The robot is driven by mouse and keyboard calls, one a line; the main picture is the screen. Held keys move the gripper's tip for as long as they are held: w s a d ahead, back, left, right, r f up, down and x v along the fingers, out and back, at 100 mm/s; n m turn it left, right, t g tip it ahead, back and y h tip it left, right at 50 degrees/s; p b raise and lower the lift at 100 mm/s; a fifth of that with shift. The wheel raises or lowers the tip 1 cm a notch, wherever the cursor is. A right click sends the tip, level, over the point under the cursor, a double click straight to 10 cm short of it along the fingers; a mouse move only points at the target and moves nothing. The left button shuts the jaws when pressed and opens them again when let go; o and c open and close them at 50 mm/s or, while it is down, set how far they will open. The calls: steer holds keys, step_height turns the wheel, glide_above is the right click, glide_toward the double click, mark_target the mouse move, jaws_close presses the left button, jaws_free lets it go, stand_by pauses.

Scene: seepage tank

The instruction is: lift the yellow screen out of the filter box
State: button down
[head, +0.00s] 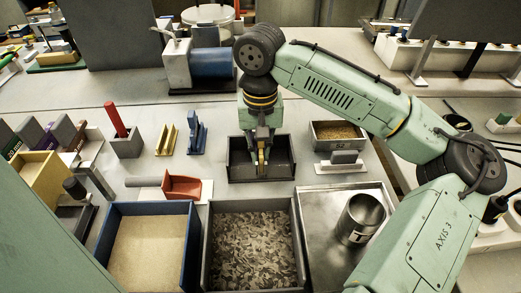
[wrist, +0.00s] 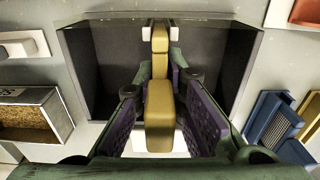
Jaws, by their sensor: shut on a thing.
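The filter box (head: 233,172) is a dark grey open box in the middle of the bench. Its dark wall also shows in the wrist view (wrist: 90,65). My gripper (head: 262,150) points down over the box. In the wrist view my gripper (wrist: 160,105) has its fingers on both sides of the yellow screen (wrist: 159,100), seen nearly edge-on from above, and is shut on it. A small part of the yellow screen (head: 262,163) shows below the fingers in the head view. Its lower edge is hidden, so I cannot tell whether it touches the box floor.
A yellow rack (head: 167,139) and a blue rack (head: 195,135) stand left of the box. A sand-filled grey tray (head: 337,145) stands close on its right. A blue-rimmed bin (head: 194,240), a grey bin (head: 298,225) and a metal tray (head: 318,215) line the front.

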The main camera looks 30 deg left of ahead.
steer(key=shift+r+p, duration=0.95)
steer(key=shift+r, duration=0.1)
stand_by(0.4)
steer(key=shift+r+p, duration=0.35)
steer(key=shift+r, duration=1.45)
